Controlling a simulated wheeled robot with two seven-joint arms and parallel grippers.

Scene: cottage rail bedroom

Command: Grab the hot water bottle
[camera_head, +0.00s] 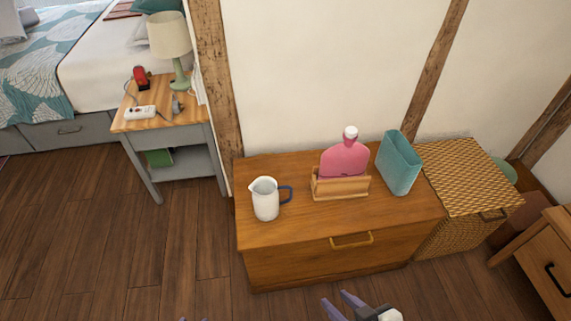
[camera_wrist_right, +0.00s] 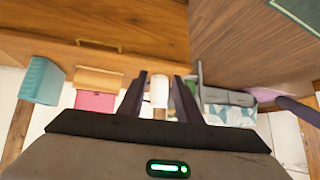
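The hot water bottle (camera_head: 345,160) is pink with a white cap. It stands upright in a wooden holder (camera_head: 341,188) on the wooden chest (camera_head: 300,268); the holder hides its lower part. In the right wrist view the bottle (camera_wrist_right: 95,101) shows upside down, left of my fingers. My right gripper (camera_head: 341,303) is open and empty, in front of the chest and well apart from the bottle. Its parted fingers (camera_wrist_right: 160,100) also show in the wrist view. Only a sliver of my left gripper (camera_head: 192,319) shows at the bottom edge of the head view.
A white jug (camera_head: 265,200) with a blue handle stands left of the holder, and a teal container (camera_head: 399,165) stands close on its right. A wicker basket (camera_head: 465,178) adjoins the chest's right end. A nightstand (camera_head: 165,125) stands left. The floor (camera_head: 190,245) between is clear.

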